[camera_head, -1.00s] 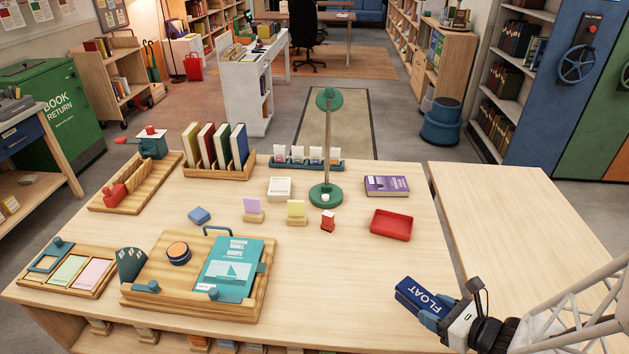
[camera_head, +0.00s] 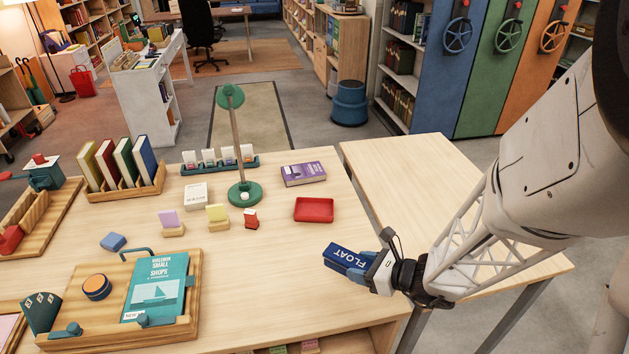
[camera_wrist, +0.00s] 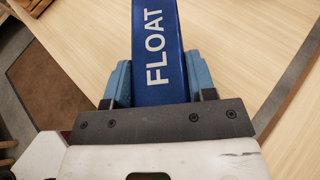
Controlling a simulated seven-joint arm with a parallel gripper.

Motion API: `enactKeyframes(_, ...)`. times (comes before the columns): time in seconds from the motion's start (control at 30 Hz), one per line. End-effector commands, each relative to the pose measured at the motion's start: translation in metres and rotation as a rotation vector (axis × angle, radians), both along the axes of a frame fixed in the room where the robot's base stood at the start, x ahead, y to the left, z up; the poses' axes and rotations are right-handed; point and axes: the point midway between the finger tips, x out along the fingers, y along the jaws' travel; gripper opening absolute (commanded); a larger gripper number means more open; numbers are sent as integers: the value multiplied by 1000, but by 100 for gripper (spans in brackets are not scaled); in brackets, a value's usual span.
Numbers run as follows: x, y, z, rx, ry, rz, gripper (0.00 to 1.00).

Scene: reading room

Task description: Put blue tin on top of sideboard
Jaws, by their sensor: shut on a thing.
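The blue tin (camera_head: 343,256) is a box-shaped tin with "FLOAT" in white letters. My gripper (camera_head: 364,258) is shut on it and holds it near the right edge of the large table. In the wrist view the tin (camera_wrist: 156,45) sits between the two blue fingers of my gripper (camera_wrist: 158,82), and its far end is cut off by the frame. A light wooden cabinet (camera_head: 346,45) with a few items on top stands at the back; I cannot tell for certain that it is the sideboard.
The large table (camera_head: 260,280) holds a red tray (camera_head: 314,210), a purple book (camera_head: 303,174) and a green lamp (camera_head: 244,194). A bare side table (camera_head: 410,165) stands to the right. A blue round stool (camera_head: 349,103) is on the floor beside the cabinet.

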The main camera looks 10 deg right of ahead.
Motion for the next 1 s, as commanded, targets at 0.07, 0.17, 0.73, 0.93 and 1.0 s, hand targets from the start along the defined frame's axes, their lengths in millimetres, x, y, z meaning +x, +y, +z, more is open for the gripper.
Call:
enactKeyframes(0.07, 16, -1, -2, 1, -1, 2, 17)
enactKeyframes(0.17, 35, -2, -3, 0, 0, 2, 17)
enactKeyframes(0.73, 110, -9, -10, 0, 0, 0, 17)
enactKeyframes(0.93, 111, -10, -10, 0, -1, -1, 17)
enactKeyframes(1.0, 111, -10, -10, 0, -1, -1, 17)
